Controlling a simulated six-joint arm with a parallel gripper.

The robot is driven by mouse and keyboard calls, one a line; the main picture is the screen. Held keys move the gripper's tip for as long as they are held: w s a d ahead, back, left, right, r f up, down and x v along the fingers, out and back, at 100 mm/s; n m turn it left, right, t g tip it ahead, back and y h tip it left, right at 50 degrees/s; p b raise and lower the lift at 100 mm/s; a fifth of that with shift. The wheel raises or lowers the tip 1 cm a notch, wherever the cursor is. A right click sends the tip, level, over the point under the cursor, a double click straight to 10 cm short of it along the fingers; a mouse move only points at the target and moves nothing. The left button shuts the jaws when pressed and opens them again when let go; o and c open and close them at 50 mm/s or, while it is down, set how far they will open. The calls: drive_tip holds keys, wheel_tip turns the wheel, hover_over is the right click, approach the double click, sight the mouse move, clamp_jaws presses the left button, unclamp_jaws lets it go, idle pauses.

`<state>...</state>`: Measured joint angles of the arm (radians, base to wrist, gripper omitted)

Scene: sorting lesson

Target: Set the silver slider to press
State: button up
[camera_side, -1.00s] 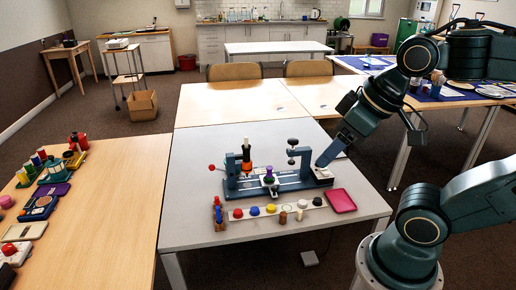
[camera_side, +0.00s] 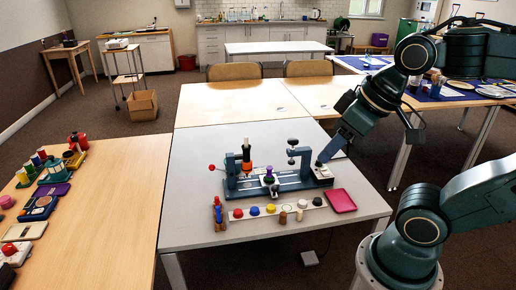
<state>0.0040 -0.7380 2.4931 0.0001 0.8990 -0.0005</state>
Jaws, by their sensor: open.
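A blue press-like fixture (camera_side: 285,187) stands on the grey table. On it are a post with a red-knobbed lever, a dark bottle-like piece (camera_side: 246,150) with an orange band, a purple piece (camera_side: 269,176) and a dark clamp post (camera_side: 292,152). A pale block (camera_side: 322,174) sits at its right end; I cannot make out the silver slider for certain at this size. My gripper (camera_side: 321,162) points down at this block from the upper right, its tip close above or touching it. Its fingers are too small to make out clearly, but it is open.
A white strip (camera_side: 238,214) with several coloured knobs lies in front of the fixture. A pink tray (camera_side: 341,200) is at the right, near the table edge. The wooden table (camera_side: 110,215) at left holds several toys. Bare grey tabletop (camera_side: 205,150) lies behind the fixture.

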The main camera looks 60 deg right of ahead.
drive_tip(key=w, duration=0.1)
drive_tip(key=m+g, duration=0.4)
drive_tip(key=g, duration=0.2)
hover_over(275, 187)
wheel_tip(275, 187, down, 21)
drive_tip(key=shift+a, duration=0.15)
drive_tip(key=shift+f+m, duration=0.1)
drive_tip(key=shift+m, duration=0.2)
drive_tip(key=shift+f, duration=6.75)
drive_tip(key=shift+c, duration=0.4)
